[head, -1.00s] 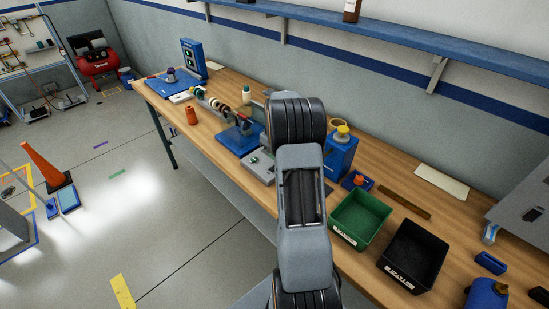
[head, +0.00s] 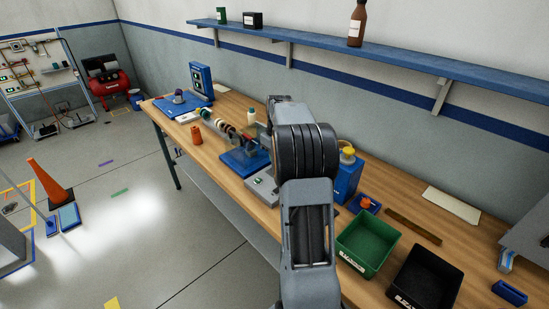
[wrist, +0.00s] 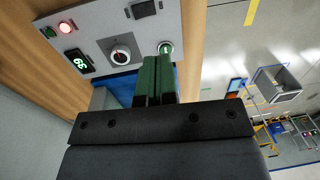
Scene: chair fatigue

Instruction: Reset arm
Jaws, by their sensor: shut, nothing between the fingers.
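My gripper (wrist: 157,68) shows in the wrist view with its two green fingers pressed together and nothing between them. Its fingertips are close to a lit green button (wrist: 166,47) on a grey control box (wrist: 103,22); I cannot tell whether they touch it. The box also carries a dial (wrist: 121,56), a green digit display (wrist: 75,62) and a red lit button (wrist: 66,28). In the head view, the control box (head: 262,186) sits on the bench beside the blue test machine (head: 243,160). My arm reaches over the bench there and hides my gripper.
The wooden bench (head: 455,238) runs along the wall under a blue shelf (head: 400,56). A green bin (head: 368,243), a black bin (head: 424,280) and a blue container with a yellow cap (head: 346,178) stand right of my arm. An orange cone (head: 52,181) stands on the floor.

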